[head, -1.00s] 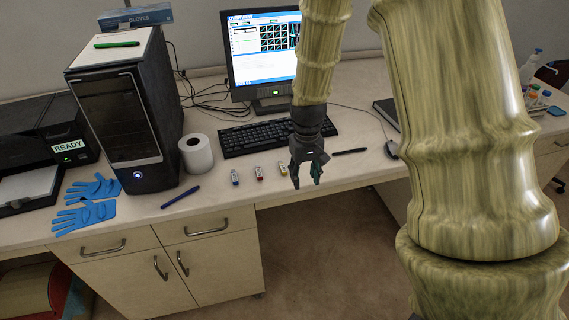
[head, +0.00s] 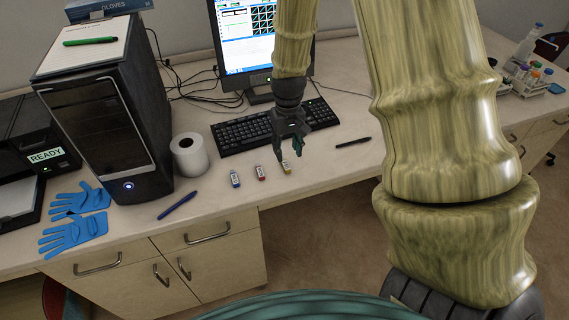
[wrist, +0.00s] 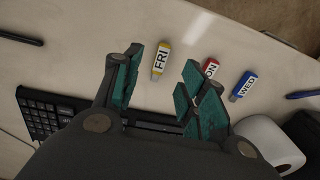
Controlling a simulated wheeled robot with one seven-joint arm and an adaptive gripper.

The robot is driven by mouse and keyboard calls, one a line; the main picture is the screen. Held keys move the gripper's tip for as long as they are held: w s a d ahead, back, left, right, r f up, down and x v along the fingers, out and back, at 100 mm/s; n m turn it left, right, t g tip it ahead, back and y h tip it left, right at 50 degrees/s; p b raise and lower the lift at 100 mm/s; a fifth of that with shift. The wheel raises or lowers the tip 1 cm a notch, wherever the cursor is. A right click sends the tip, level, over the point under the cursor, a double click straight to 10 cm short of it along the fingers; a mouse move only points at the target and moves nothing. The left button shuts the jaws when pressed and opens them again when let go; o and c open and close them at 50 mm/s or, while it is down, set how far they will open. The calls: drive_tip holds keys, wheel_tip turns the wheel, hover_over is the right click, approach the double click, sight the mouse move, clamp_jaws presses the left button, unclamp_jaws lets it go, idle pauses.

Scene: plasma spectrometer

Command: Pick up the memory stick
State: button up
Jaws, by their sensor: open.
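Three small memory sticks lie in a row near the desk's front edge. The yellow one (head: 286,168) is labelled FRI in the wrist view (wrist: 161,60). The red one (head: 260,173) is partly hidden behind a finger in the wrist view (wrist: 211,68); its label ends in "ON". The blue one (head: 235,179) reads WED in the wrist view (wrist: 243,86). My gripper (head: 290,156) is open and empty, with teal finger pads. It hangs above the desk by the yellow stick, which shows between its fingers (wrist: 160,66) in the wrist view.
A keyboard (head: 240,134) and monitor (head: 262,45) stand behind the sticks. A paper roll (head: 189,155), computer tower (head: 105,115), blue pen (head: 177,205) and blue gloves (head: 75,225) are to the left. A black pen (head: 353,142) lies to the right.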

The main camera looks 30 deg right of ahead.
sight(287, 166)
drive_tip(key=shift+w+f, duration=0.1)
drive_tip(key=shift+f, duration=0.6)
drive_tip(key=shift+s+f+p, duration=0.2)
drive_tip(key=shift+f+p, duration=0.05)
drive_tip(key=shift+p, duration=0.05)
drive_tip(key=shift+w+a+f+p, duration=0.1)
drive_tip(key=shift+f+p, duration=0.4)
drive_tip(key=shift+f, duration=0.7)
drive_tip(key=shift+a+f+p, duration=0.1)
drive_tip(key=shift+f+p, duration=0.4)
drive_tip(key=shift+f, duration=0.7)
drive_tip(key=c, duration=0.8)
